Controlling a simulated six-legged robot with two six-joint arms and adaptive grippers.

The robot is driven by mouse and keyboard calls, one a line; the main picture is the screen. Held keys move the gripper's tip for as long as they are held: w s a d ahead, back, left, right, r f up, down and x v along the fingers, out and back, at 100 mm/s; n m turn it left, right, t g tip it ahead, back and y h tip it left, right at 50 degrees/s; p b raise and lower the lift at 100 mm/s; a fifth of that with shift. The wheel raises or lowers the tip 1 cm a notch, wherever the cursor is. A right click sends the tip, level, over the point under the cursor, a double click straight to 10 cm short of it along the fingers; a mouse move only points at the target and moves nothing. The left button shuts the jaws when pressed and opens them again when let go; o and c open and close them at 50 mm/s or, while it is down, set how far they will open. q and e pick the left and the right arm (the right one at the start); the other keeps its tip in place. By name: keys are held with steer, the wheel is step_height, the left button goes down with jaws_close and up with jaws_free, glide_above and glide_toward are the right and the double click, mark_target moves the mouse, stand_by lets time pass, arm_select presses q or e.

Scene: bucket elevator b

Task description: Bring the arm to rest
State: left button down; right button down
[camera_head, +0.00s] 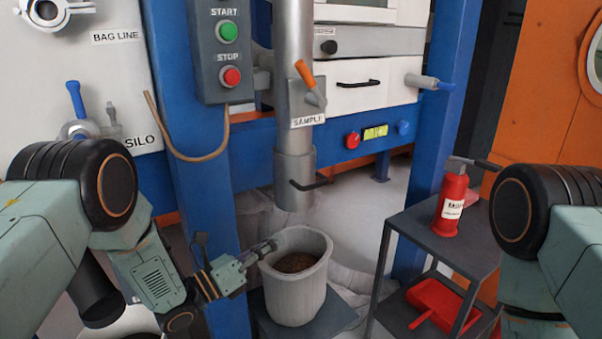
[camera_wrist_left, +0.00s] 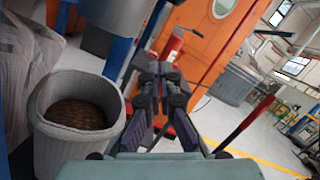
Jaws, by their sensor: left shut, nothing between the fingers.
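My left arm comes in from the left in the head view. Its gripper (camera_head: 259,253) is shut and empty, with its tips close to the left rim of a grey bucket (camera_head: 297,291). I cannot tell whether they touch. In the left wrist view the shut gripper (camera_wrist_left: 159,70) points past the bucket (camera_wrist_left: 70,140), which stands to its left. The bucket holds brown grainy material and stands on a low dark stand under a grey pipe. My right arm shows at the right edge of the head view, and its gripper is out of view.
A blue post (camera_head: 190,150) with a START/STOP box (camera_head: 222,55) rises behind my left arm. The sample pipe (camera_head: 294,130) has an orange-handled lever (camera_head: 306,76). A dark shelf (camera_head: 471,240) at right holds a red bottle (camera_head: 450,203) and a red scoop (camera_head: 440,302).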

arm_select(q)
steer(key=s+a+f+n+g+y, duration=0.1)
steer(key=s+a+f+n+y, duration=0.25)
steer(key=f+n, duration=0.4)
steer(key=s+a+f+n+g+y+p, duration=0.15)
steer(key=s+f+n+y, duration=0.3)
steer(key=n, duration=0.55)
steer(key=s+a+f+n+g+y, duration=0.1)
steer(key=s+a+f+n+y, duration=0.2)
steer(key=f+n, duration=0.45)
steer(key=s+a+n+g+y+p, duration=0.2)
steer(key=s+n+g, duration=0.3)
steer(key=s, duration=1)
steer(key=s+a+r+n+g+y+p, duration=0.1)
steer(key=s+a+n+g+y, duration=0.1)
steer(key=s+n, duration=0.8)
steer(key=s+a+g, duration=0.1)
steer(key=s+g, duration=0.1)
steer(key=s, duration=0.3)
steer(key=shift+s+a+r+g+p, duration=0.15)
steer(key=shift+s+a+g+p, duration=0.05)
steer(key=shift+a+g+p, duration=0.15)
